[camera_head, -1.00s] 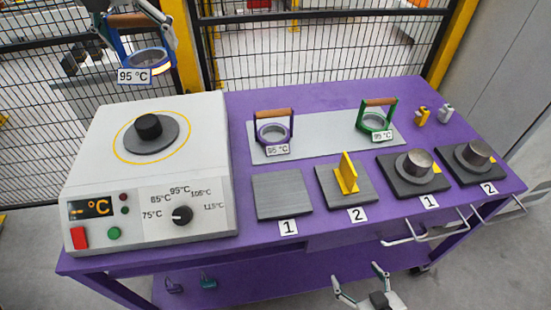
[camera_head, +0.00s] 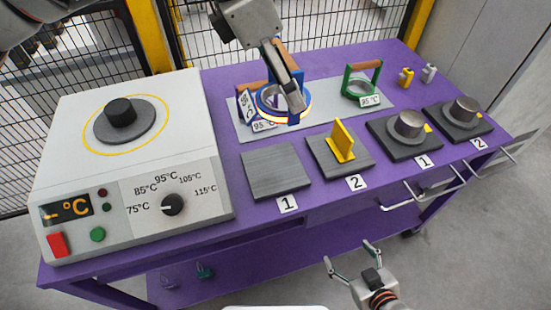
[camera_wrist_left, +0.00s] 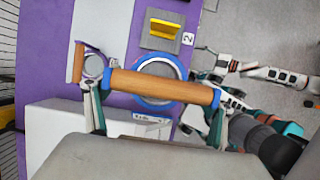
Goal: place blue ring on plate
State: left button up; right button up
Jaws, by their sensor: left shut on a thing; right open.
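The blue ring (camera_head: 305,108) hangs by its wooden handle from my left gripper (camera_head: 287,88), which is shut on that handle. It is above the table, in front of the light grey plate's left part in the head view. In the left wrist view the blue ring (camera_wrist_left: 181,70) shows behind its wooden handle (camera_wrist_left: 160,86). The light grey plate (camera_head: 318,97) lies at the table's back. A dark grey square plate (camera_head: 274,172), labelled 1, is bare. My right gripper (camera_head: 349,254) is open and empty in front of the table.
A green-handled ring (camera_head: 360,87) stands on the light grey plate's right part; a purple-framed ring (camera_wrist_left: 93,66) is at its left, mostly hidden in the head view. A yellow bracket (camera_head: 342,142) stands on plate 2. The heater (camera_head: 75,150) is at left. Metal cylinders (camera_head: 409,124) stand at right.

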pick_arm(q)
notch_tip(320, 180, down, 19)
jog(key=shift+r+b, duration=0.1)
jog(key=shift+b, duration=0.3)
jog(key=o, duration=1.5)
jog(key=shift+f, duration=0.25)
jog(key=v, duration=1.2)
jog(key=shift+r, duration=0.25)
